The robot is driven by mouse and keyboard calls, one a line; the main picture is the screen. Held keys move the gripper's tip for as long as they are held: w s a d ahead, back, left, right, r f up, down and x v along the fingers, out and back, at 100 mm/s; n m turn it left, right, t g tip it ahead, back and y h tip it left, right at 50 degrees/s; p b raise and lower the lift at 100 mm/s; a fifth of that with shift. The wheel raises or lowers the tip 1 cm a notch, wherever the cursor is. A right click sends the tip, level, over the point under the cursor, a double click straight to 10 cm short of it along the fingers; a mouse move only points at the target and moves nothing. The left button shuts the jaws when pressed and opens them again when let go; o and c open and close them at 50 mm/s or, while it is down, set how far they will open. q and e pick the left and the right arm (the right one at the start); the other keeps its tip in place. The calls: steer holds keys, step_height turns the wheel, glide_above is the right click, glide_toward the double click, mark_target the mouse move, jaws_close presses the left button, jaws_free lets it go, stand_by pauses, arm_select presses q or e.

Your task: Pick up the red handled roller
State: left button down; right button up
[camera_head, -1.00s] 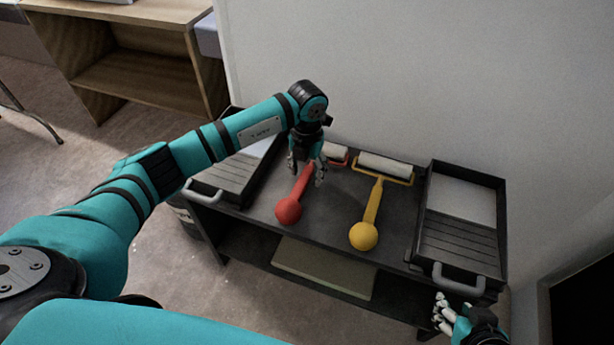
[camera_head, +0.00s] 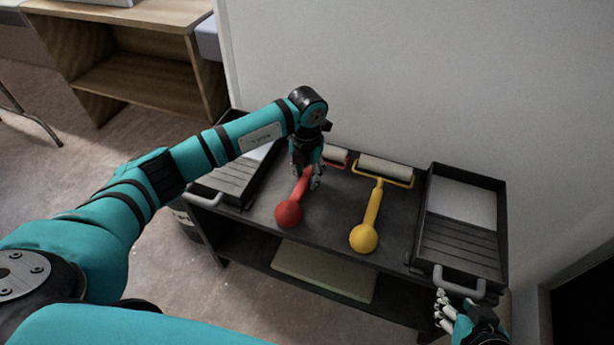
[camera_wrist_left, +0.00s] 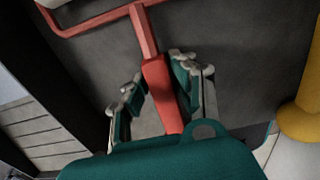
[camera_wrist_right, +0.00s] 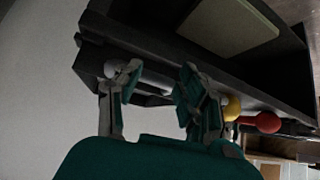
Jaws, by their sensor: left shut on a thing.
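The red handled roller (camera_head: 289,213) lies on the dark top of the cart, its round handle end toward me and its pale roller (camera_head: 335,154) toward the wall. My left gripper (camera_head: 306,178) is down over its handle and shut on it. In the left wrist view, the fingers (camera_wrist_left: 160,80) stand on both sides of the red handle (camera_wrist_left: 159,88). The roller still appears to rest on the cart top. My right gripper (camera_head: 445,312) is open and empty at the cart's front right corner, close to a tray handle.
A yellow handled roller (camera_head: 364,237) lies to the right of the red one. Black paint trays stand at the left (camera_head: 228,178) and right (camera_head: 465,235) of the cart top. A wall (camera_head: 400,80) rises behind. A pale board (camera_head: 325,268) lies on the lower shelf.

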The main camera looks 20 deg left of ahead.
mark_target(306, 185)
arm_select(q)
steer(key=shift+r, duration=0.1)
steer(key=shift+r, duration=0.35)
step_height(306, 185, up, 3)
steer(key=shift+f+p, duration=0.1)
steer(key=shift+p, duration=0.55)
steer(key=s, duration=0.1)
steer(key=s+d, duration=0.1)
steer(key=s, duration=0.1)
steer(key=shift+s+r+p, duration=0.1)
steer(key=shift+r+p, duration=0.1)
steer(key=shift+p, duration=0.2)
steer(key=s+d+r+p, duration=0.1)
steer(key=s+d, duration=0.3)
steer(key=s, duration=0.8)
steer(key=shift+d+p, duration=0.15)
steer(key=shift+p, duration=0.2)
arm_select(e)
steer(key=s+d+f+g+h, duration=0.1)
steer(key=s+g, duration=0.3)
steer(key=s, duration=0.4)
steer(key=shift+s+d+g, duration=0.35)
steer(key=shift+d+g, duration=0.05)
steer(key=shift+d, duration=0.5)
